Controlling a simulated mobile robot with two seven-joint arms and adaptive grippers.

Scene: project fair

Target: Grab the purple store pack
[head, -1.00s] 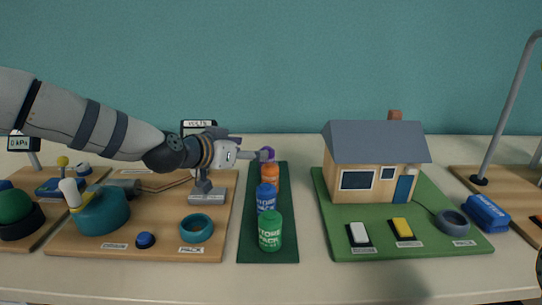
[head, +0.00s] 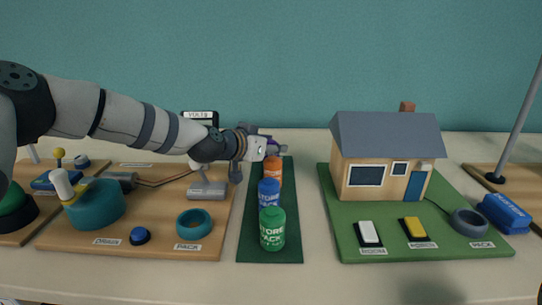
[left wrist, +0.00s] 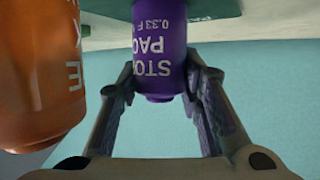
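The purple store pack (left wrist: 160,45) stands at the far end of the dark green strip mat (head: 258,235). In the head view only a bit of its purple top (head: 270,141) shows behind my left gripper (head: 270,148) and the orange pack (head: 273,171). In the left wrist view the two fingers of my left gripper (left wrist: 160,85) lie against both sides of the purple pack, closed to its width. The pack appears upright, with its base toward the mat. My right gripper is not in view.
The orange pack also stands close by in the left wrist view (left wrist: 40,70). A blue pack (head: 269,194) and a green pack (head: 272,230) stand nearer on the mat. A wooden board with a teal ring (head: 194,224) is left; a model house (head: 385,155) is right.

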